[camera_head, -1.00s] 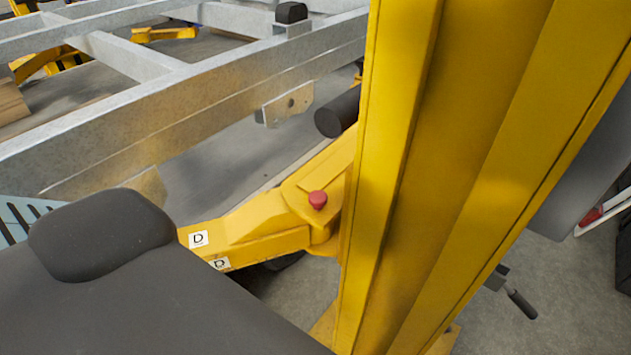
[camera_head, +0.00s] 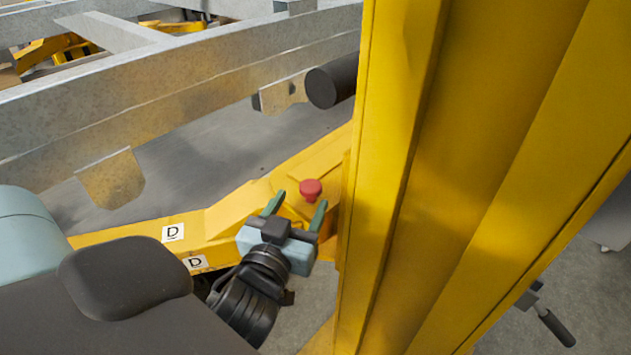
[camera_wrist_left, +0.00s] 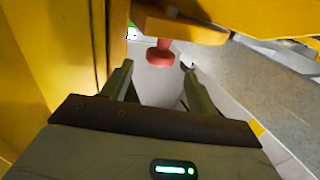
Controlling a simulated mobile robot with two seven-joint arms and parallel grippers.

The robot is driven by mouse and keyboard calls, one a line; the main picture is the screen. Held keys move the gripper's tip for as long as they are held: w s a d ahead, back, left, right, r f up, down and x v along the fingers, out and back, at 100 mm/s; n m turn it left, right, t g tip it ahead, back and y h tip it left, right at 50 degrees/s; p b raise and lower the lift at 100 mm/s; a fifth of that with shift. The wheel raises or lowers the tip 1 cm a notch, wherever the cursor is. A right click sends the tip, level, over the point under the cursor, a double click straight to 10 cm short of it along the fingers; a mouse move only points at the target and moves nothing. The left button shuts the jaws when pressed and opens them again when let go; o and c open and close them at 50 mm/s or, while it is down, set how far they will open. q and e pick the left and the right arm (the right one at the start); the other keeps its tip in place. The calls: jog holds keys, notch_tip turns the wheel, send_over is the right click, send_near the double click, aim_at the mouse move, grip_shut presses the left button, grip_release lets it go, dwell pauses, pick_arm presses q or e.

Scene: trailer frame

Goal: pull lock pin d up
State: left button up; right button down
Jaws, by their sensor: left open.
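Lock pin d has a red knob (camera_head: 311,189) on the yellow lift arm (camera_head: 235,212), which carries two white D labels. The knob also shows in the left wrist view (camera_wrist_left: 160,52), under a yellow plate edge. My left gripper (camera_head: 297,207) is open and empty, with its green fingers pointing towards the knob. In the left wrist view the left gripper (camera_wrist_left: 155,78) has its fingertips to either side of the knob's line, with the knob slightly beyond them. No contact shows. My right gripper is not in view.
A tall yellow lift column (camera_head: 405,180) stands close to the right of the knob. A galvanised trailer frame (camera_head: 200,100) runs behind, with a dark round cylinder (camera_head: 332,81) near the column. A crank handle (camera_head: 555,325) sticks out at lower right.

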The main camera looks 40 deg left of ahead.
aim_at(314, 180)
pick_arm(q)
jog(key=shift+w+a, duration=0.15)
jog(key=shift+w, duration=0.45)
jog(key=p+x, duration=0.1)
jog(key=x, duration=0.5)
jog(key=shift+w+a, duration=0.1)
jog(key=shift+w, duration=0.15)
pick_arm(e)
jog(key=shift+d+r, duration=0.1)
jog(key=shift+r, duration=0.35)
